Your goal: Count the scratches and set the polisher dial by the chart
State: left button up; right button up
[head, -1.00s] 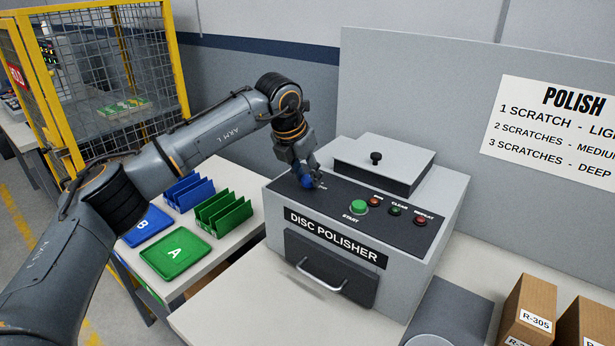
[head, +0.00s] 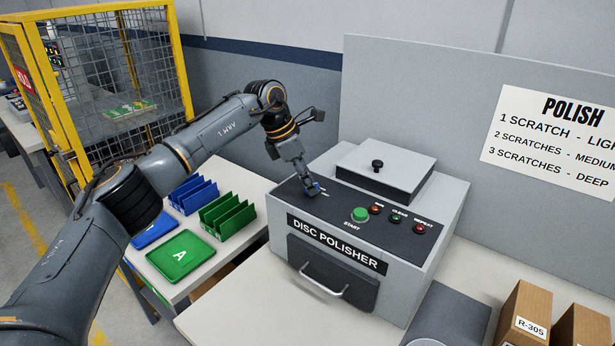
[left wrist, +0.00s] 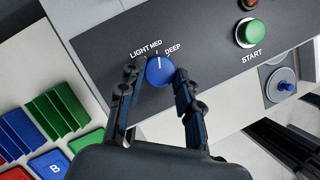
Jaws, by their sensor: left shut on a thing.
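The disc polisher (head: 340,240) stands on a bench. Its blue dial (head: 313,188) is mostly hidden by my left gripper (head: 311,187) in the head view. In the left wrist view the dial (left wrist: 159,72) sits between the gripper's fingers (left wrist: 156,84), which are shut on it. Its white line points up at the MED mark, between LIGHT and DEEP. The polish chart (head: 555,135) pairs 1 scratch with light, 2 with medium and 3 with deep; its right edge is cut off. A grey disc (left wrist: 281,85) lies right of the polisher; no scratches can be made out. My right gripper is not in view.
A green START button (head: 359,215) and small lamps are right of the dial. Green tray A (head: 180,255), blue tray B (head: 153,229) and slotted racks stand on the left table. Cardboard boxes (head: 524,316) are at the lower right. A yellow cage (head: 100,90) stands at the back left.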

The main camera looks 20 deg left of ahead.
pick_arm(q)
jog(key=shift+m, duration=0.3)
jog(key=o, duration=1.1)
jog(key=shift+o, duration=0.2)
jog(key=v, duration=1.2)
jog(key=shift+f, duration=0.15)
